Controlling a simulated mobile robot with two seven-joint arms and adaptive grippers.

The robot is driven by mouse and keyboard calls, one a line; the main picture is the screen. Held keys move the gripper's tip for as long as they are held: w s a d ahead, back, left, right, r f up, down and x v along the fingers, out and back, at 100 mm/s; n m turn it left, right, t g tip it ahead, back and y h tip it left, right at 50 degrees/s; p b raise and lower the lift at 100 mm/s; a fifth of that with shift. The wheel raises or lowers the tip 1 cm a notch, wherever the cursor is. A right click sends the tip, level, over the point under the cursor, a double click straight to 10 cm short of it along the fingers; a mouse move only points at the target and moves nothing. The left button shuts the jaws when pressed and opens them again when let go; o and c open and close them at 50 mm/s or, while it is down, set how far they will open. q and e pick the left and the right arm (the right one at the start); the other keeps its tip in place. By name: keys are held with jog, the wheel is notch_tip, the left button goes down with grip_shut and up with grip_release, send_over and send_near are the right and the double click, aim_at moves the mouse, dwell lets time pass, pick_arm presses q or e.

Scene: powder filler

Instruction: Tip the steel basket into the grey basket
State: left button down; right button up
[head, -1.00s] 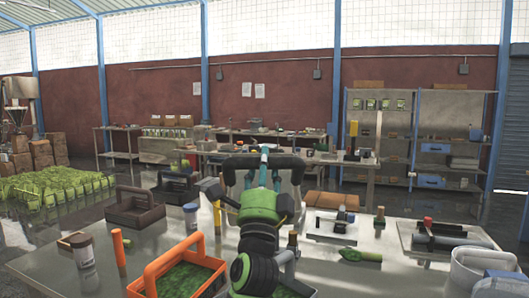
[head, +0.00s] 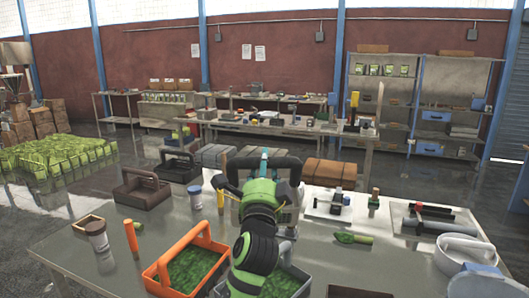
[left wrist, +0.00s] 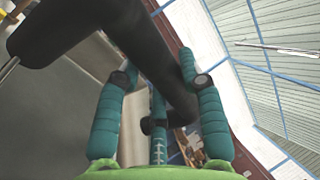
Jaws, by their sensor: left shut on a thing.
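My left gripper (head: 262,182) is shut on the thick dark handle (head: 265,162) of a basket, held up over the far side of the table. A pale metal side (head: 286,212), probably the steel basket's, shows behind my wrist; its inside is hidden. In the left wrist view the dark handle (left wrist: 155,55) passes between the teal fingers (left wrist: 160,95). Another grey-rimmed basket (head: 304,291) with green contents is partly behind my left arm. I cannot tell which is the grey basket. My right gripper is out of view.
An orange basket (head: 160,282) with green contents stands left of my arm, with an orange upright cylinder (head: 131,238) and a jar (head: 97,236) nearby. A brown carrier (head: 143,190) sits at the back left. Tools (head: 430,220) and a green scoop (head: 350,238) lie right.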

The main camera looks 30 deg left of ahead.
pick_arm(q)
jog(key=shift+w+a+r+g+h+p, duration=0.35)
jog(key=shift+r+g+p, duration=0.25)
jog(key=shift+p, duration=1.65)
jog(key=shift+w+a+g+h, duration=0.35)
jog(key=shift+w+g, duration=0.1)
jog(key=shift+g, duration=0.1)
jog(key=shift+w+a+g+h, duration=0.2)
jog(key=shift+w+g+h, duration=0.1)
jog(key=shift+w+g, duration=0.2)
jog(key=shift+s, duration=0.15)
